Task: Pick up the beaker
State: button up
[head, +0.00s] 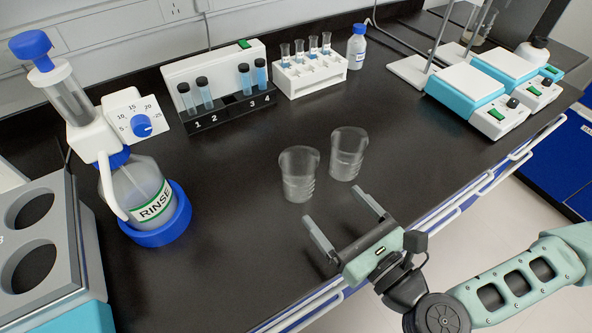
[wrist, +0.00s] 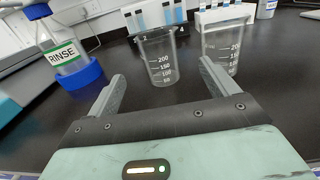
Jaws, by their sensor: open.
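Two clear, empty glass beakers stand upright on the black bench. The left beaker (head: 299,174) and the right beaker (head: 348,154) are close side by side in the head view. In the wrist view, the left beaker (wrist: 158,58) stands ahead, between the lines of the two fingers, and the right beaker (wrist: 222,50) stands beyond the right finger. Both show printed volume marks. My gripper (head: 340,216) is open and empty at the bench's front edge, its fingers pointing toward the beakers without touching them.
A rinse bottle (head: 143,190) in a blue ring stands at left. A numbered tube rack (head: 221,115) and a white rack (head: 310,75) stand behind the beakers. Hotplate units (head: 465,92) are at the right. The bench (head: 225,250) is clear left of my gripper.

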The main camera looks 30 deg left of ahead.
aim_at(311, 181)
jog(key=p+x, duration=0.2)
jog(key=x, duration=0.6)
jog(key=shift+a, duration=0.15)
jog(key=p+x, duration=0.1)
jog(key=x, duration=0.1)
jog(key=p+x, duration=0.1)
jog(key=x, duration=0.1)
jog(key=shift+w+a+r, duration=0.1)
jog(key=shift+a+r, duration=0.1)
jog(key=shift+a, duration=0.2)
jog(key=shift+w+a+f, duration=0.1)
jog(key=shift+w+a, duration=0.05)
jog(key=shift+a, duration=0.1)
jog(key=c, duration=1.1)
